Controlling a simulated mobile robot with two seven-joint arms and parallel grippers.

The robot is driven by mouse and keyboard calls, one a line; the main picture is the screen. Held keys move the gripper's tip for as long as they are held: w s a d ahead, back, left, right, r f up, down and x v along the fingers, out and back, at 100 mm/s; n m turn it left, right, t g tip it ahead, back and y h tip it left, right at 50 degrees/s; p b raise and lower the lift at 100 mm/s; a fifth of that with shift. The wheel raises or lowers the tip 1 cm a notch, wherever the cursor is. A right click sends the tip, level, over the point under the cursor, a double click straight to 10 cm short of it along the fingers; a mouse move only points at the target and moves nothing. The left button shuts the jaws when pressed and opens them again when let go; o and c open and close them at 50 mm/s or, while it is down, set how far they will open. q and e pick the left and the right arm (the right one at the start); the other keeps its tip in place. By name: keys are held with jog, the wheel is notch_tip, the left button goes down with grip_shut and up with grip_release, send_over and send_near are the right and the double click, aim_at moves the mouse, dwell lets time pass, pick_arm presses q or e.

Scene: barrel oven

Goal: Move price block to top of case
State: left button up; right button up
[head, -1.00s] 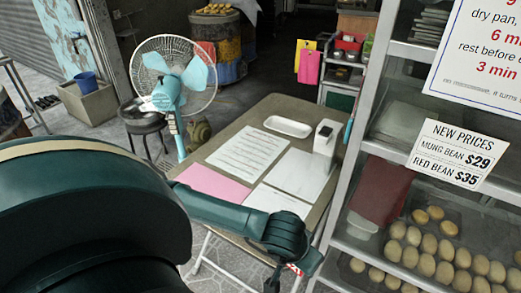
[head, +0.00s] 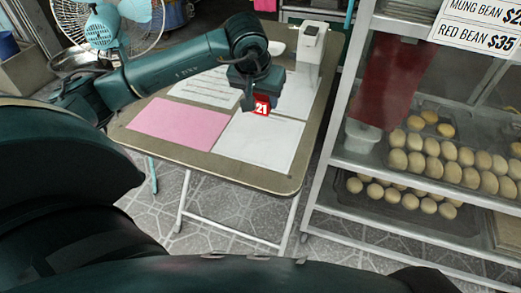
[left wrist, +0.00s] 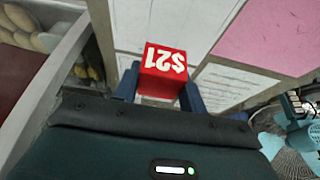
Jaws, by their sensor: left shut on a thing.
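The price block is a small red cube (head: 262,105) with a white number on it. In the left wrist view the red price block (left wrist: 163,70) reads "$21" upside down. My left gripper (head: 254,95) is shut on it, one finger on each side, and holds it over the white papers on the table. The case (head: 350,165) is the metal-framed glass shelf unit at the right, with trays of round buns. Its top is out of view. My right gripper is not in view.
The folding table (head: 200,147) carries a pink sheet (head: 180,122), white sheets (head: 258,143) and a white box-shaped device (head: 310,45) at its back right. A blue fan (head: 103,30) stands at the back left. Tiled floor lies clear between table and case.

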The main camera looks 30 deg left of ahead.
aim_at(263, 132)
pick_arm(q)
jog(key=shift+w+a, duration=0.2)
notch_tip(263, 132, down, 10)
jog(key=shift+r+b, duration=0.2)
jog(key=shift+b, duration=0.35)
jog(key=shift+f, duration=0.15)
jog(key=o, duration=1)
